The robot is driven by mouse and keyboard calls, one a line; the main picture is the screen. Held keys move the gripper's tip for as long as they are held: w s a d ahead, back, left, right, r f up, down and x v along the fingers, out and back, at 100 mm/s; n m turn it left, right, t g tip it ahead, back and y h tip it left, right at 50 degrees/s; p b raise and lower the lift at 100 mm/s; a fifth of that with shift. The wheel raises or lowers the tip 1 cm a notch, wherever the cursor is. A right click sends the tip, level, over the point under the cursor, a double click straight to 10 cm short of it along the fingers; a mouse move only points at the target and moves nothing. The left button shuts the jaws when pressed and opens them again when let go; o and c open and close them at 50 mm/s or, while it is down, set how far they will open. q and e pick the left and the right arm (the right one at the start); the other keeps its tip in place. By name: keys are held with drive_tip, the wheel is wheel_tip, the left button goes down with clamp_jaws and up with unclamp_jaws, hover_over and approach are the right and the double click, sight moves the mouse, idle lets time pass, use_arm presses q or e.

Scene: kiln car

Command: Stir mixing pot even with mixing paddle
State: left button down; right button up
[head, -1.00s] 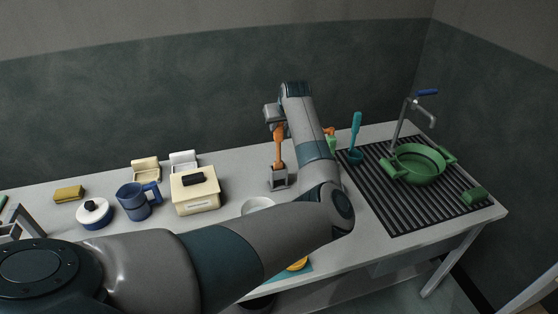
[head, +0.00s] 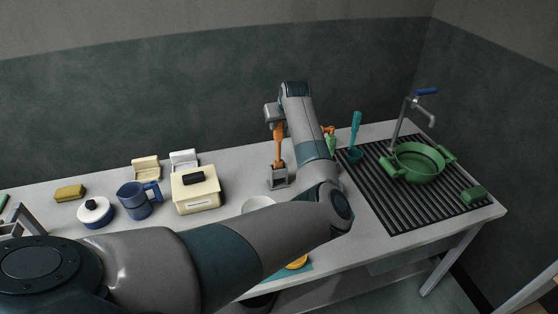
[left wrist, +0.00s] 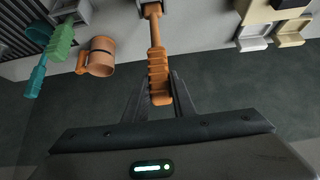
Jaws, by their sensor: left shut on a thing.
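My left gripper (head: 278,128) is shut on the orange handle of an upright tool (head: 279,150), which I take to be the mixing paddle. The handle also shows between the fingers in the left wrist view (left wrist: 158,75). Its lower end stands at a small grey holder (head: 279,178); whether it is inside or just above, I cannot tell. I cannot tell for sure which vessel is the mixing pot. A green two-handled pot (head: 418,165) sits on the rack at the right. A white bowl (head: 257,203) is partly hidden behind my left arm. My right gripper is out of view.
A teal ladle-like tool (head: 356,135) stands by the black drain rack (head: 400,205). An orange mug (left wrist: 100,58) is beside the held tool. A blue mug (head: 134,202), a cream box (head: 195,195) and a yellow sponge (head: 69,192) are on the left. A tap rises behind the rack.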

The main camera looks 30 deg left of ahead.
use_arm(q)
drive_tip(key=shift+r, duration=0.15)
drive_tip(key=shift+r+p, duration=0.6)
drive_tip(key=shift+p, duration=0.05)
drive_tip(key=shift+r+p, duration=1)
drive_tip(key=shift+r, duration=0.15)
drive_tip(key=shift+r+p, duration=0.7)
drive_tip(key=shift+p, duration=0.05)
drive_tip(key=shift+r, duration=0.85)
drive_tip(key=shift+s, duration=0.1)
